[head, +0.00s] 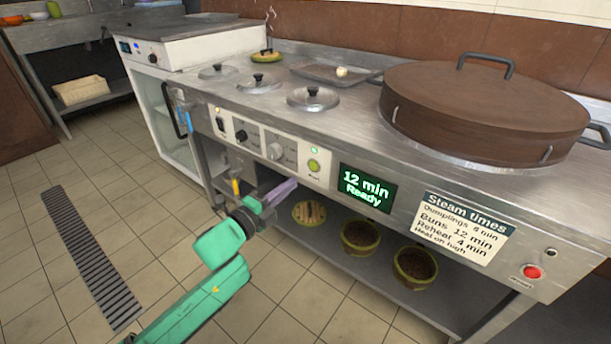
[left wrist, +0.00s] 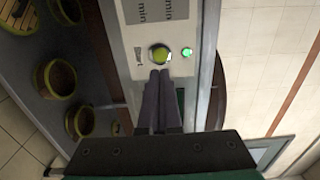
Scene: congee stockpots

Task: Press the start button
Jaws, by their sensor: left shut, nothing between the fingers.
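The start button is a round yellow-green button (head: 313,165) on the steel front panel, with a lit green lamp (head: 315,150) just above it. In the left wrist view the button (left wrist: 159,54) lies just beyond my fingertips, with the lamp (left wrist: 187,51) beside it. The dark display (head: 366,188) to its right reads "12 min Ready". My left gripper (head: 293,184) is shut and empty, just below and left of the button in the head view. In the left wrist view its closed fingers (left wrist: 159,74) point at the button; I cannot tell if they touch it. My right gripper is not in view.
A red button (head: 532,272) is at the far right of the panel. A large brown lid (head: 480,110) and small pot lids (head: 313,97) are on top. Bowls (head: 360,237) stand on the shelf below.

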